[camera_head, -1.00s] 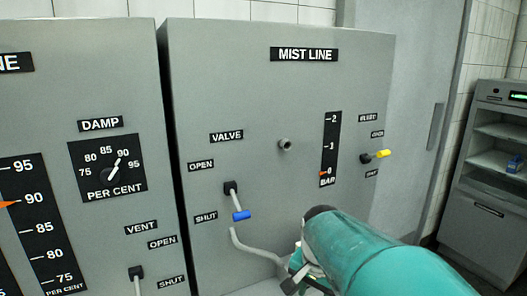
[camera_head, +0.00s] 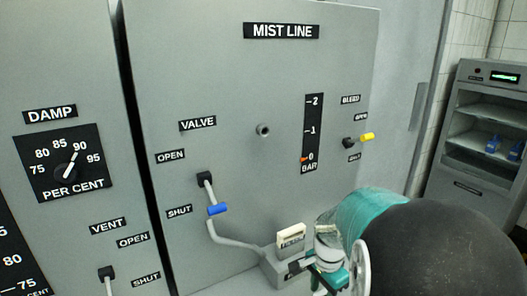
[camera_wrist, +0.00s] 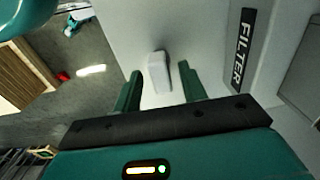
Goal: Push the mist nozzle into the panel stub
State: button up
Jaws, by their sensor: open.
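The panel stub (camera_head: 263,130) is a short grey round stub on the MIST LINE panel, right of the VALVE label; its front is free. I cannot pick out the mist nozzle for certain. My gripper (camera_wrist: 159,70) is open in the wrist view, its two green fingers apart. A pale block (camera_wrist: 158,74) shows between and beyond the fingertips; I cannot tell whether they touch it. In the head view my arm is low at the right, below the stub, and hides part of the panel. The gripper tip there is partly hidden by my own links.
The blue valve lever (camera_head: 217,209) points toward SHUT. The yellow bleed lever (camera_head: 366,136) is right of the BAR gauge (camera_head: 312,118), whose pointer is at 0. A grey box (camera_head: 283,268) with a pale labelled piece (camera_head: 291,236) stands low. A shelf cabinet (camera_head: 475,178) is at right.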

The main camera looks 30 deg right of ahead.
jog(key=shift+f, duration=0.4)
jog(key=shift+d, duration=0.1)
grip_shut()
